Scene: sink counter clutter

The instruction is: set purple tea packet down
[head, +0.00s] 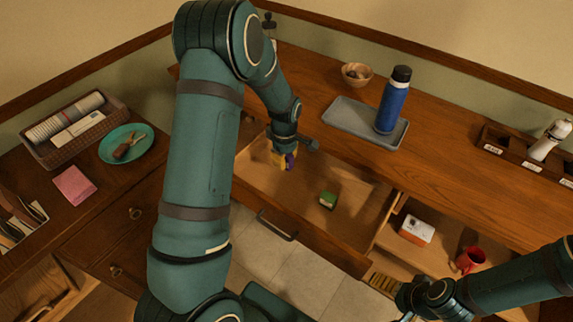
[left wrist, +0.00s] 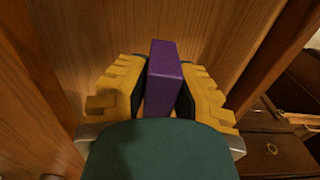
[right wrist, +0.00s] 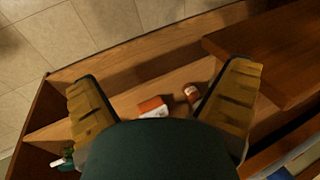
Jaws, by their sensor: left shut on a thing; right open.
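The purple tea packet (left wrist: 165,72) is a small upright box between the yellow fingers of my left gripper (left wrist: 160,95) in the left wrist view. In the head view my left gripper (head: 283,158) is shut on the packet (head: 290,161) over the left part of an open wooden drawer (head: 262,184). Whether the packet touches the drawer floor is not clear. A green packet (head: 328,200) lies in the drawer to the right. My right gripper (right wrist: 165,95) is open and empty; in the head view it is low at the right (head: 385,283).
A grey tray (head: 345,122) with a blue bottle (head: 392,103) and a wooden bowl (head: 356,75) are on the counter behind the drawer. The drawer's middle floor is mostly clear.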

